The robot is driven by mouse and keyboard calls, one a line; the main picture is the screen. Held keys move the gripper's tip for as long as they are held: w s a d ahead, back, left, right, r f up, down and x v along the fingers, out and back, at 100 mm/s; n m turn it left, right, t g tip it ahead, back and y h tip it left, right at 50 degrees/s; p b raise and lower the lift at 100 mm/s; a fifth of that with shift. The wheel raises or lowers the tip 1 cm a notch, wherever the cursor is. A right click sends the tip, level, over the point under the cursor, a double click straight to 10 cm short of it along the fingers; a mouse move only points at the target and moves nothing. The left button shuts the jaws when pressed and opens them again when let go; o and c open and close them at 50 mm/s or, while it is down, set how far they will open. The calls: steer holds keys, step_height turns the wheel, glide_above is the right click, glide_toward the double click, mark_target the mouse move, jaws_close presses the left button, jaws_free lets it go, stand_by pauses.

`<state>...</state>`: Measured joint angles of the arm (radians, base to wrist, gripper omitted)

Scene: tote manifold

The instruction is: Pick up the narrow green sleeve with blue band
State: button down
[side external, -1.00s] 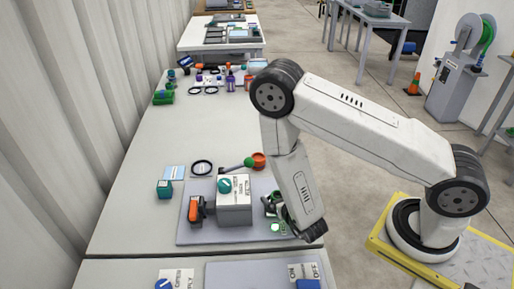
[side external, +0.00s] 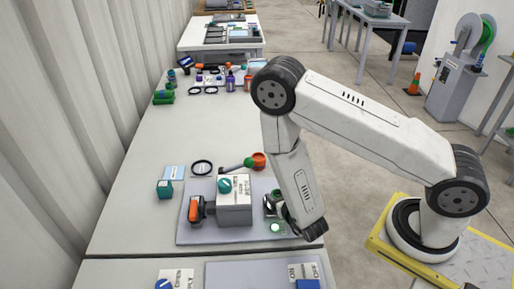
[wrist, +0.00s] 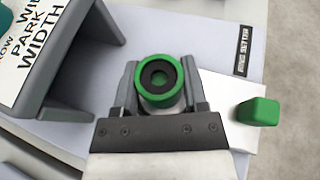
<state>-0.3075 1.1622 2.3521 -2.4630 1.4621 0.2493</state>
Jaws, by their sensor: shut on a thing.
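My gripper (wrist: 160,85) is shut on a green sleeve (wrist: 158,99), seen nearly end-on in the wrist view. The sleeve has a green rim, a dark inner ring and an open centre. No blue band shows on the visible part. In the side external view my gripper (side external: 273,204) is over the right part of the grey mat, right of the grey box. The sleeve is mostly hidden there by my wrist. I cannot tell whether it is clear of the mat.
The grey box (side external: 234,208), with a green knob and a "PARK WIDTH" label, stands left of my gripper. A green block (wrist: 258,111) lies on a white plate close to the right finger.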

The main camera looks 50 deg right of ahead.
mark_target(278, 193)
steer(key=shift+r, duration=4.75)
steer(key=shift+w, duration=0.1)
